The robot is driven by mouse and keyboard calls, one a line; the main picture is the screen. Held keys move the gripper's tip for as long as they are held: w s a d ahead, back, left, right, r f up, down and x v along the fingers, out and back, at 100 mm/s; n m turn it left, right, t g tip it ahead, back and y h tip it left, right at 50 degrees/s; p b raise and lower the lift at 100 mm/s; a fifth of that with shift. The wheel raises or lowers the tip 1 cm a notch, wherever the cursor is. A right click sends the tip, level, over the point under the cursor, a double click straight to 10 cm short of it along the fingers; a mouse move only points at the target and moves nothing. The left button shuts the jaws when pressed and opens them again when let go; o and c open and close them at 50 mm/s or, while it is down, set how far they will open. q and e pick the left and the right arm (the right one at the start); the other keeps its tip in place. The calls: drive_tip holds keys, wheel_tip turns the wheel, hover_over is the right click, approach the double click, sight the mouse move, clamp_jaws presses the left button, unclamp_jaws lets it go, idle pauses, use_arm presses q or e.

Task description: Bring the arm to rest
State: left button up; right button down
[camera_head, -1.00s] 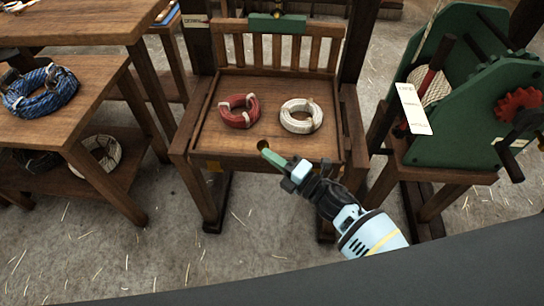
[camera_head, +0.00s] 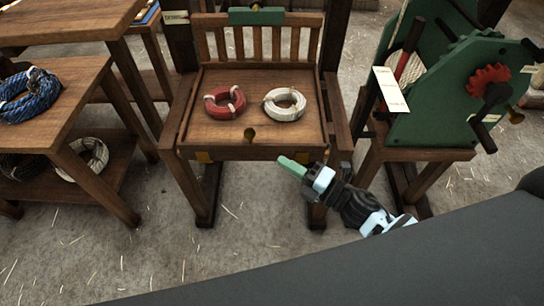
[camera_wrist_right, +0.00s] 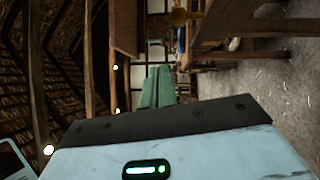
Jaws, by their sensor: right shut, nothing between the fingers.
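My right gripper (camera_head: 292,168) has green fingers that are shut with nothing between them. It hangs in front of the wooden bench's front edge, below and to the right of its round brass knob, apart from the bench. The shut green fingers also show in the right wrist view (camera_wrist_right: 158,88), pointing away from the camera. My right arm comes in from the lower right. My left gripper is not in view.
A red rope coil (camera_head: 225,103) and a white rope coil (camera_head: 284,104) lie on the bench (camera_head: 255,133). A green cranked machine (camera_head: 440,110) stands on the right. A side table (camera_head: 60,115) on the left holds a blue coil (camera_head: 28,95).

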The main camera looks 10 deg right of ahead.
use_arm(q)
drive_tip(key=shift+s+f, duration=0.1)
use_arm(e)
drive_tip(key=shift+v, duration=1)
drive_tip(key=shift+a+r, duration=0.1)
drive_tip(key=shift+r, duration=0.1)
